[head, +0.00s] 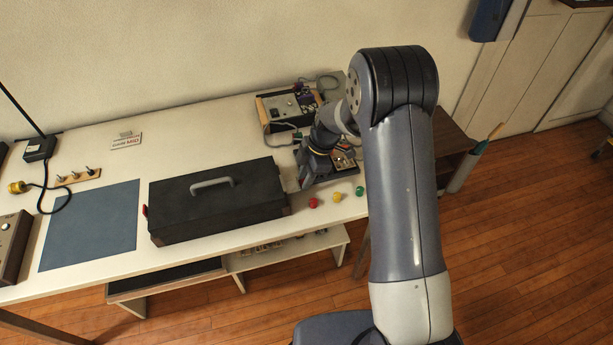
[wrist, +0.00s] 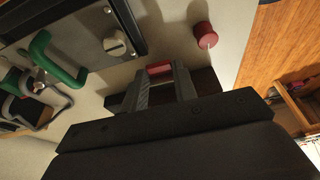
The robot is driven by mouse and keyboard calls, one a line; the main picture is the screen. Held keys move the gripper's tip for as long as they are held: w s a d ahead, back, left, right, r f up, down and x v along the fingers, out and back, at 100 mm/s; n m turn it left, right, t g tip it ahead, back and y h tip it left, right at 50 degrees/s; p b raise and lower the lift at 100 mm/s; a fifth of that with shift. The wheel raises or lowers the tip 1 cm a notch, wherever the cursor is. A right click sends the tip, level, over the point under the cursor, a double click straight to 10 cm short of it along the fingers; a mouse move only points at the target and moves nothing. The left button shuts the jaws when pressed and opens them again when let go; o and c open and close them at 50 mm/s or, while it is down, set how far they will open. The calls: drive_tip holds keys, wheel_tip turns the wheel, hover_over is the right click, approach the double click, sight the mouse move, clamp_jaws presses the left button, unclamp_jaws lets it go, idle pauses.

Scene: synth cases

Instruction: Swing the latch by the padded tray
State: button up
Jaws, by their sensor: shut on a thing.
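A black case (head: 215,205) with a grey handle stands on the white table, its lid down. A red latch piece (head: 145,210) shows at its left end. My gripper (head: 298,182) is low at the case's right end, beside the dark tray (head: 348,169). In the wrist view my gripper (wrist: 160,82) is shut on a small red latch (wrist: 159,68).
Red (head: 313,202), yellow (head: 337,197) and green (head: 360,190) knobs lie near the front edge; the red one (wrist: 204,35) is close to my fingers. An instrument box (head: 290,105) stands behind. A blue mat (head: 92,225) is clear.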

sight(288, 188)
drive_tip(key=r+h, duration=0.1)
drive_tip(key=a+h, duration=0.1)
drive_tip(key=h, duration=0.1)
drive_tip(key=shift+s+a+r+t, duration=0.2)
drive_tip(key=shift+r+t, duration=0.15)
drive_tip(key=shift+t, duration=0.05)
drive_tip(key=shift+s+a+r+t+h, duration=0.1)
drive_tip(key=shift+a+r+t+h, duration=0.3)
drive_tip(key=shift+h, duration=0.5)
drive_tip(key=shift+s+a+r+t+h, duration=0.1)
drive_tip(key=shift+s+a+t+h, duration=0.1)
drive_tip(key=shift+a+h, duration=0.45)
drive_tip(key=shift+s+a+r+t+h, duration=0.1)
drive_tip(key=shift+a+r+t+h, duration=0.1)
drive_tip(key=shift+h, duration=0.75)
drive_tip(key=shift+s+a+r+t+h, duration=0.1)
drive_tip(key=shift+a+t+h, duration=0.1)
drive_tip(key=shift+a+h, duration=0.45)
drive_tip(key=shift+d+h, duration=0.15)
drive_tip(key=shift+h, duration=0.1)
drive_tip(key=o, duration=1)
drive_tip(key=v, duration=1)
drive_tip(key=shift+a+r, duration=0.25)
drive_tip(key=shift+r, duration=0.05)
